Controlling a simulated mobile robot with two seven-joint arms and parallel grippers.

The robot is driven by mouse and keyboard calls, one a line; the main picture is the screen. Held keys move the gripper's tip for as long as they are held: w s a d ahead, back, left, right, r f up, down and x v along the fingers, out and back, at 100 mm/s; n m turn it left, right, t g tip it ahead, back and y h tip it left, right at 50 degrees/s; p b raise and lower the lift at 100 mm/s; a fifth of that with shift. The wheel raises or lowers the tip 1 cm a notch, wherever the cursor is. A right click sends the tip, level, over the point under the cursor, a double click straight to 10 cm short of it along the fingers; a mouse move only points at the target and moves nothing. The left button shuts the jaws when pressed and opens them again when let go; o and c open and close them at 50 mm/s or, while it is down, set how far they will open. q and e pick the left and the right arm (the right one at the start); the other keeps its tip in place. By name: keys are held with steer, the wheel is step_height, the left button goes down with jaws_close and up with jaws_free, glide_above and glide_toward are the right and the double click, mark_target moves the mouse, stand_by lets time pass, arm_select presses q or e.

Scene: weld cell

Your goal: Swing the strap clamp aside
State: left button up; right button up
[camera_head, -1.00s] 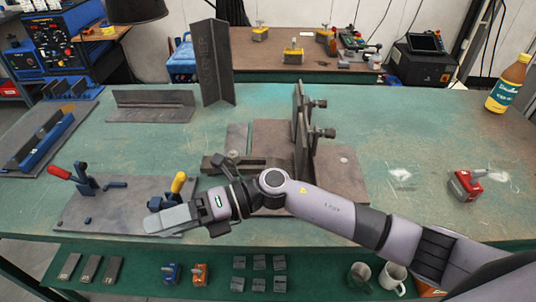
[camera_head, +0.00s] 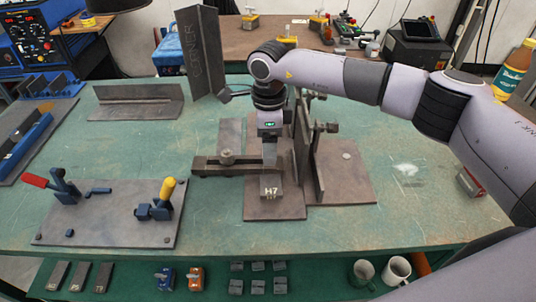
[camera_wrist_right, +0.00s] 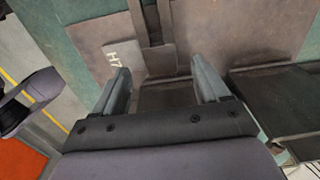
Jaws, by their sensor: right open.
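The strap clamp (camera_head: 235,168) is a dark flat bar with a round knob on top, lying across the left side of a brown fixture plate (camera_head: 275,208) in the head view. A block marked H7 (camera_head: 271,187) lies by the bar's right end. My right gripper (camera_head: 270,160) points down over that end and hides part of it. In the right wrist view my right gripper (camera_wrist_right: 162,80) is open, with the H7 block (camera_wrist_right: 122,58) and the strap bar (camera_wrist_right: 150,22) just beyond the fingertips. No contact can be made out. My left gripper is not in view.
Upright dark plates (camera_head: 308,150) with clamp screws stand just right of my gripper. A plate with red- and yellow-handled toggle clamps (camera_head: 105,222) lies front left. A tall angle piece (camera_head: 200,50) stands behind. The bench (camera_head: 440,225) is clear at front right.

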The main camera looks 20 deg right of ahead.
steer(key=shift+f, duration=2.4)
jaws_close()
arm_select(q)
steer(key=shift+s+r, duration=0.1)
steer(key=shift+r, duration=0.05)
